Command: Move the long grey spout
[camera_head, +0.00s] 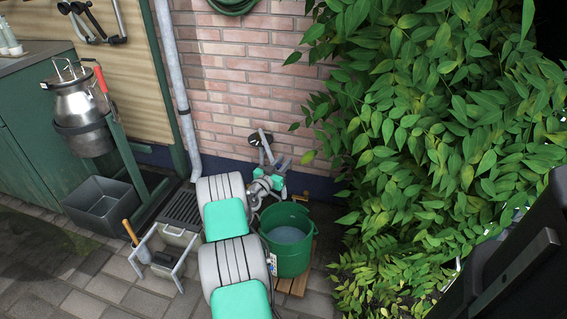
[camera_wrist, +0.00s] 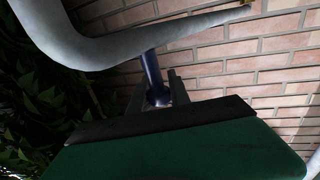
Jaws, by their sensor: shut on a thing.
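The long grey spout (camera_wrist: 110,45) is a smooth curved tube crossing the top of the wrist view, with a small brass-coloured tip at its right end. A dark blue stem (camera_wrist: 152,70) runs from its underside down between the jaws of my gripper (camera_wrist: 157,92). The jaws are shut on this stem; their exact contact is dark. In the head view, my gripper (camera_head: 279,167) is low by the brick wall, behind the green bucket (camera_head: 289,259). A grey bar (camera_head: 264,148) with a dark round disc shows beside it, probably part of the spout. My arm partly hides this spot.
The bucket holds water and stands on a wooden slatted base (camera_head: 297,284). Dense leafy plants (camera_head: 430,130) fill the right side. A drainpipe (camera_head: 178,95), a grey tub (camera_head: 103,204), a metal churn (camera_head: 80,115) and a small grey stand (camera_head: 168,250) are left of my arm.

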